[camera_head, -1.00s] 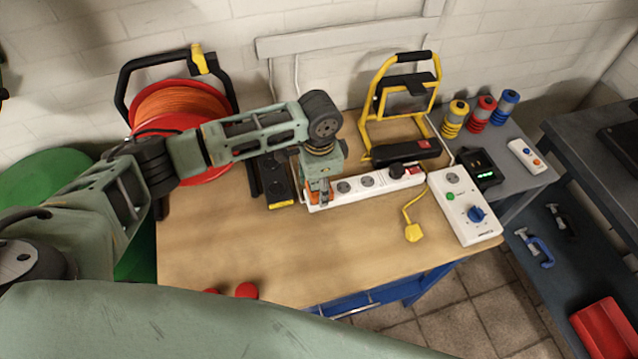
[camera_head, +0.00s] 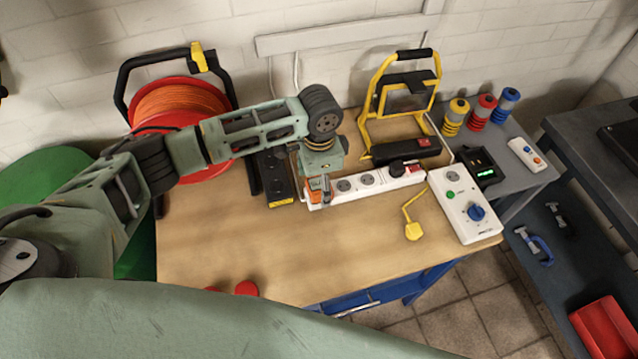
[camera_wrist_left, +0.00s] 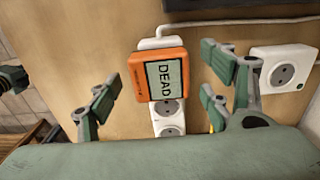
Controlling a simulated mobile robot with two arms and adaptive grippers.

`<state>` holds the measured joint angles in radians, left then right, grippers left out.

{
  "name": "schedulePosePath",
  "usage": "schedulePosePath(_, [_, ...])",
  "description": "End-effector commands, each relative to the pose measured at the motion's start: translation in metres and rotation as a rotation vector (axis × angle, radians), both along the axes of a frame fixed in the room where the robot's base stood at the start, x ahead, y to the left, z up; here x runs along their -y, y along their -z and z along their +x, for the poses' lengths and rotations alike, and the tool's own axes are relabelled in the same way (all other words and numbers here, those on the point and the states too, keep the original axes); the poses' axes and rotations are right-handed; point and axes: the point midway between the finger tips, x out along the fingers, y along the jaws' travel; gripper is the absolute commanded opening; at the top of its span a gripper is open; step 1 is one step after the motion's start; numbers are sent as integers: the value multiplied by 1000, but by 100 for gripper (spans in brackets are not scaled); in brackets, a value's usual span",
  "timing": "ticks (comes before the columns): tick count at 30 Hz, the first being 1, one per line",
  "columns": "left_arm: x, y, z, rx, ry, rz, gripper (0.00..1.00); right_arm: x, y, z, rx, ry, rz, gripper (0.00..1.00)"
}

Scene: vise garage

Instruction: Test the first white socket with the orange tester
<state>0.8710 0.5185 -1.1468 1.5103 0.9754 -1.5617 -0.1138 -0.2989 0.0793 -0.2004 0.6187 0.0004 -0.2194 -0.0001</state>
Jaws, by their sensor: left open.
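The orange tester (camera_head: 315,184) sits on the left end of the white socket strip (camera_head: 333,199), over its first socket. In the left wrist view the tester (camera_wrist_left: 140,75) faces me, and its screen reads "DEAD". Bare sockets of the strip (camera_wrist_left: 168,130) show below it. My left gripper (camera_head: 320,181) is above the tester. In the left wrist view my left gripper (camera_wrist_left: 160,99) is open, with its fingers on either side of the tester and apart from it. The first socket is hidden under the tester. My right gripper is not in view.
A black socket strip (camera_head: 279,180) lies just left. A yellow work lamp (camera_head: 375,105) stands behind. A black plug (camera_head: 397,169) sits in the white strip, and a yellow plug (camera_head: 413,231) lies in front. A white control box (camera_head: 470,218) is at right. The table front (camera_head: 230,245) is mostly clear.

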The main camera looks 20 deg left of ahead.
Motion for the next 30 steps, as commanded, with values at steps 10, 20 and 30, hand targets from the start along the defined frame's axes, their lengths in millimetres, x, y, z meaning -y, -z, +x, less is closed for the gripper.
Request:
schedulePosePath(10, [0,-73,1,5,0,-2,73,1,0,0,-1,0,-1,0])
schedulePosePath(20, [0,-107,0,1,0,0,73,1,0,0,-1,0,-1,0])
schedulePosePath(30, [0,-108,0,0,0,0,73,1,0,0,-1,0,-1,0])
